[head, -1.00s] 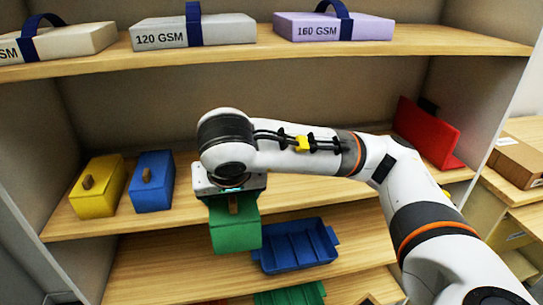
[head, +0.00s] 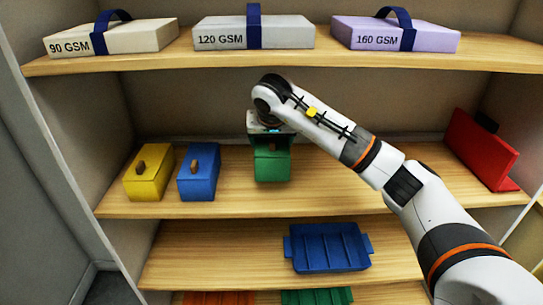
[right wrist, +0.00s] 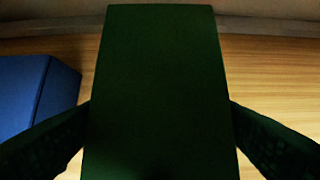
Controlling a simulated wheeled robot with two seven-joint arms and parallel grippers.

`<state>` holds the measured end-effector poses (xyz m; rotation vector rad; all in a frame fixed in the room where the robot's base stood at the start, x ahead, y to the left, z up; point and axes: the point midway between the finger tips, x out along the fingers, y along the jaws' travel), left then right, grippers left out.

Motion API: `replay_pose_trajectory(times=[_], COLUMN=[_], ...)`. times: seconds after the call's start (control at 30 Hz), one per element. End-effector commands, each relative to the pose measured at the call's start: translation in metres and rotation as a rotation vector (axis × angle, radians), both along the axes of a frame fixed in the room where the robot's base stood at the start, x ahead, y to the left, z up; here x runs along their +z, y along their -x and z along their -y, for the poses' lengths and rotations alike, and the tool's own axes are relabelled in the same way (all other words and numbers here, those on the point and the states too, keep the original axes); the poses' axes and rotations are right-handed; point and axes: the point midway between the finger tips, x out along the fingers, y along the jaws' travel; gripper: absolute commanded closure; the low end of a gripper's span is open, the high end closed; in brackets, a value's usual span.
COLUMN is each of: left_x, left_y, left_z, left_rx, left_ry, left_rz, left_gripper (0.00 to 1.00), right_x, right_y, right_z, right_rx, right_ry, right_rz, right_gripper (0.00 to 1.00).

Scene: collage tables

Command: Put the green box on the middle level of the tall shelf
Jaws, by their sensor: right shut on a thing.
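The green box (head: 272,168) is at the middle level of the tall shelf (head: 340,200), to the right of the blue box. My right gripper (head: 271,146) is shut on the green box from above. In the right wrist view the dark green box (right wrist: 160,90) fills the middle, with a finger on each side. The box looks upright; I cannot tell whether its underside touches the board. Its handle is mostly hidden by the gripper. My left gripper is not in view.
A blue box (head: 199,172) and a yellow box (head: 149,174) stand to the left on the same level. A red object (head: 480,150) stands at the far right. Labelled paper packs (head: 254,34) lie on the level above. A blue tray (head: 328,248) lies below.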

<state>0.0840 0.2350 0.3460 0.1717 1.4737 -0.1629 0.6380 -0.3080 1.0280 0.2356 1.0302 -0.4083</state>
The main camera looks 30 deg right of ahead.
Motion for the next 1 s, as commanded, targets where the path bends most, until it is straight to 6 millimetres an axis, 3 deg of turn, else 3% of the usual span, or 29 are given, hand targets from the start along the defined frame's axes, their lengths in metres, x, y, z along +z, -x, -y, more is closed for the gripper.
replay_pose_trajectory(times=[0.03,0.23,0.43,0.9,0.93,1.0], left_x=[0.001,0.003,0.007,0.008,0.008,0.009], left_y=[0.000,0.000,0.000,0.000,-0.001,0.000], left_z=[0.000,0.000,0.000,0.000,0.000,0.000], left_rx=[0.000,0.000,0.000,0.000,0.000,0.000], left_ry=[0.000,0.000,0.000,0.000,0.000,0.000], left_rz=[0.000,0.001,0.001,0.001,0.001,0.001], left_gripper=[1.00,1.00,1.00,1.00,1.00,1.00], right_x=[-0.011,-0.027,-0.056,-0.065,-0.065,-0.065], right_y=[0.002,0.002,0.002,-0.002,-0.002,-0.001], right_z=[-0.001,-0.001,-0.002,0.001,0.001,0.001], right_rx=[0.003,0.002,0.002,0.001,0.000,0.000], right_ry=[0.000,-0.001,-0.002,0.001,0.000,0.000], right_rz=[-0.008,-0.004,-0.006,-0.002,-0.002,-0.002], right_gripper=[0.47,0.47,0.47,0.47,0.19,0.07])
